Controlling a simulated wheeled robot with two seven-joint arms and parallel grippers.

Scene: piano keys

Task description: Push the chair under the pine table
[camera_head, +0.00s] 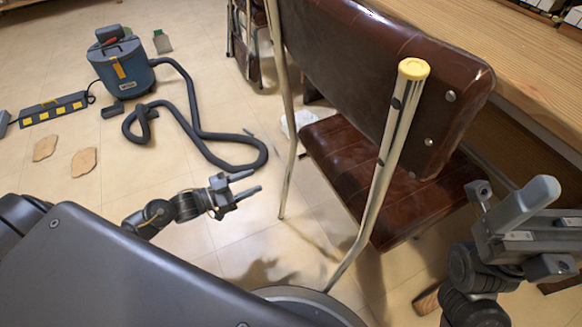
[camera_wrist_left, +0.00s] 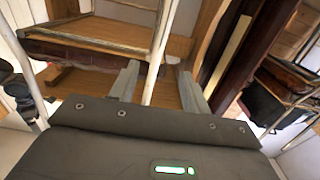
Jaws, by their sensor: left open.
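The chair has a brown padded backrest (camera_head: 350,60), a brown seat (camera_head: 350,165) and pale metal tube legs. It stands upright at the pine table (camera_head: 510,45), its back toward me. The backrest overlaps the table edge in view, so how far the seat reaches under is hidden. My left gripper (camera_head: 256,181) is open and empty, left of the chair's left rear leg, fingers pointing at it with a small gap. In the left wrist view a pale metal tube (camera_wrist_left: 158,55) shows between its fingers. My right gripper (camera_head: 520,205) is right of the right rear leg; its jaw gap is unclear.
A blue vacuum cleaner (camera_head: 123,70) with a dark hose (camera_head: 205,140) lies on the floor at the left. A power strip (camera_head: 52,108) and two tan flat pieces (camera_head: 84,161) are nearby. Another folding chair (camera_head: 245,45) stands behind.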

